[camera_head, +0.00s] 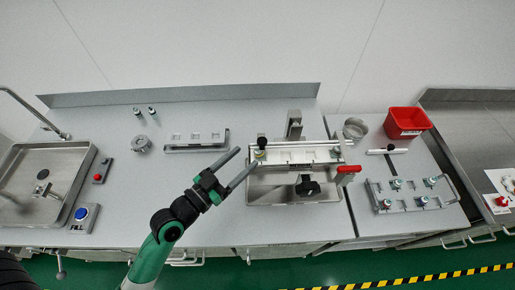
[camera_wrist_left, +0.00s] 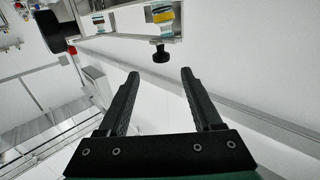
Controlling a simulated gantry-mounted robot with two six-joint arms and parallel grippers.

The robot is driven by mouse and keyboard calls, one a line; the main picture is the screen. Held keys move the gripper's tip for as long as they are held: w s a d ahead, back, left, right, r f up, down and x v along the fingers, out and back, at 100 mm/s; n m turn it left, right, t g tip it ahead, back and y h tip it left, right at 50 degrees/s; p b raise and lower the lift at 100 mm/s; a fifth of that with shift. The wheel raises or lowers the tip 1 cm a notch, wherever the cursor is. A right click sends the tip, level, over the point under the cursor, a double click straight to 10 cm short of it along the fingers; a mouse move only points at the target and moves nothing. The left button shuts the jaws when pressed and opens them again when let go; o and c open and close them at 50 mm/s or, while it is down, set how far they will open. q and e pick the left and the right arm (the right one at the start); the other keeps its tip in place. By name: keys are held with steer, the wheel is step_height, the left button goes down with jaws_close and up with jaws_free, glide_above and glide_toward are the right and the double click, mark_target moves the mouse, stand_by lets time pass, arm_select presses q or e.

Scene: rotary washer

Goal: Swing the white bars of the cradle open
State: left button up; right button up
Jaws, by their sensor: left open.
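The cradle with its white bars (camera_head: 300,144) lies across the top of a grey metal basin (camera_head: 275,190) at the middle of the bench. A black knob (camera_head: 261,141) is at the left end of the bars. My left gripper (camera_head: 247,157) is open and empty, close to the cradle's left end. In the left wrist view my open fingers (camera_wrist_left: 160,73) point toward a black knob (camera_wrist_left: 160,54), below a vial with a yellow band (camera_wrist_left: 163,15). The knob lies beyond the fingertips, not between them. My right gripper is not in view.
A red handle (camera_head: 348,169) sticks out at the basin's right. A rack (camera_head: 196,146) stands at left. On the right bench are a red bin (camera_head: 406,121) and a tray with several vials (camera_head: 413,192). A sink (camera_head: 30,180) is at far left.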

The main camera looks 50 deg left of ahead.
arm_select(q)
steer(key=w, duration=0.4)
steer(key=w+a+p, duration=0.1)
steer(key=w, duration=0.6)
steer(key=shift+w+a+r, duration=0.1)
steer(key=shift+w+a, duration=0.3)
jaws_close()
stand_by(0.9)
